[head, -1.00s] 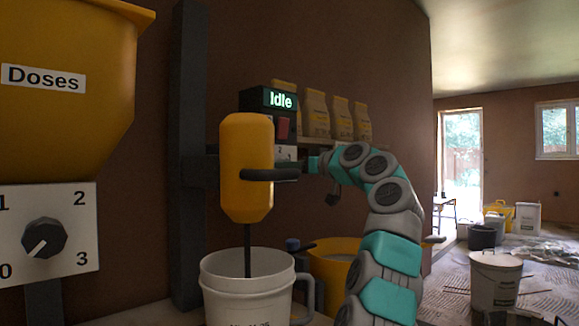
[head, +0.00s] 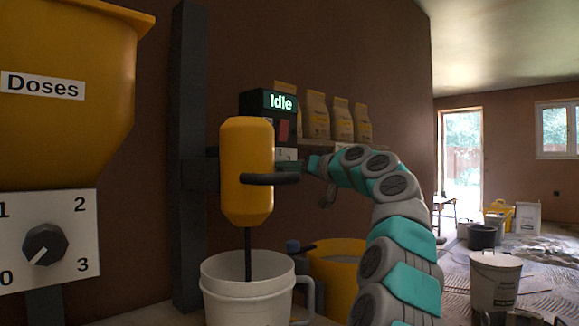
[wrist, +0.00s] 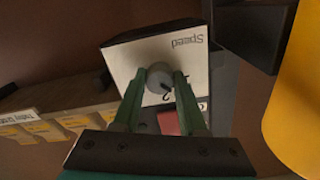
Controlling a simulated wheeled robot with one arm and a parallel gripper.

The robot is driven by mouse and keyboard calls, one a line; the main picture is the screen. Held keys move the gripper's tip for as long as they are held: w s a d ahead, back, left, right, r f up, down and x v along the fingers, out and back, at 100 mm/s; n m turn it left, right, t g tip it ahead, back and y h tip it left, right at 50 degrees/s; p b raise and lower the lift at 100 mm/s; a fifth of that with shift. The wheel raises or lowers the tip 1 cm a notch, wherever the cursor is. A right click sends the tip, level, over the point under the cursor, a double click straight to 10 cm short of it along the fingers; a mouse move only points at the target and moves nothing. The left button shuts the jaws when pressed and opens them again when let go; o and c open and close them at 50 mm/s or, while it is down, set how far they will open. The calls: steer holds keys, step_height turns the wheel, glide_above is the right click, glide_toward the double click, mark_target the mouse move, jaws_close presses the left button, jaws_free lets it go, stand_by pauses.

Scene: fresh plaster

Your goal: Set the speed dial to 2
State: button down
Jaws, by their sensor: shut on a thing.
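The speed dial (wrist: 159,80) is a round grey knob on a white panel (wrist: 135,56) that reads "Speed", upside down in the wrist view. My gripper (wrist: 160,75) has its two green fingers shut on the dial, one on each side. A "2" shows between the fingers just below the knob; the other numbers are partly covered. I cannot tell where the dial's pointer stands. In the head view my gripper (head: 308,164) reaches the control box (head: 262,104) behind the yellow mixer (head: 246,180), and the dial is hidden. The lit display (head: 281,101) reads "Idle".
A red switch (wrist: 168,121) sits beside the dial. The mixer's dark handle (head: 270,179) is close to my gripper. A white bucket (head: 225,289) stands under the mixer. A separate doses dial (head: 45,245) points to 0. Bags (head: 318,114) stand on a shelf behind.

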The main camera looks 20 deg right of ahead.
steer(key=m+p, duration=0.7)
steer(key=m, duration=0.1)
steer(key=shift+r, duration=0.15)
steer(key=shift+m+p, duration=0.3)
stand_by(0.3)
steer(key=shift+c, duration=2.2)
jaws_free()
steer(key=shift+s, duration=0.1)
steer(key=v, duration=0.7)
steer(key=shift+s+b, duration=0.35)
steer(key=shift+b, duration=0.1)
steer(key=shift+d, duration=0.1)
